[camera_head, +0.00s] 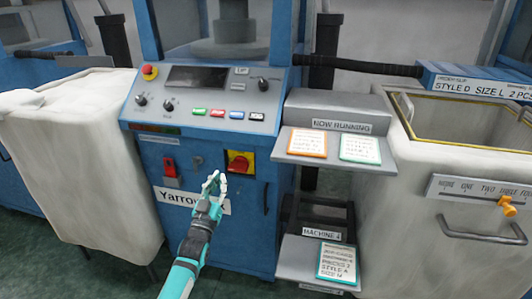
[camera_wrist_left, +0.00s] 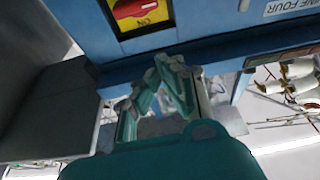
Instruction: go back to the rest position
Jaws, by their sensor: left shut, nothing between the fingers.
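My left gripper (camera_head: 215,182) is shut and empty in the head view, in front of the lower blue panel of the machine (camera_head: 250,210). Its fingertips are just left of the red rotary switch on a yellow plate (camera_head: 239,163); I cannot tell how far from the panel. In the left wrist view the fingers (camera_wrist_left: 168,68) close together below the same switch (camera_wrist_left: 138,12), which reads ON. My right gripper is not in view.
The control panel (camera_head: 205,103) has a red emergency button (camera_head: 149,71), knobs and coloured buttons. A shelf (camera_head: 338,150) at right holds an orange and a green card. A lower tray (camera_head: 300,262) holds another card. White bins stand left (camera_head: 70,140) and right (camera_head: 400,215).

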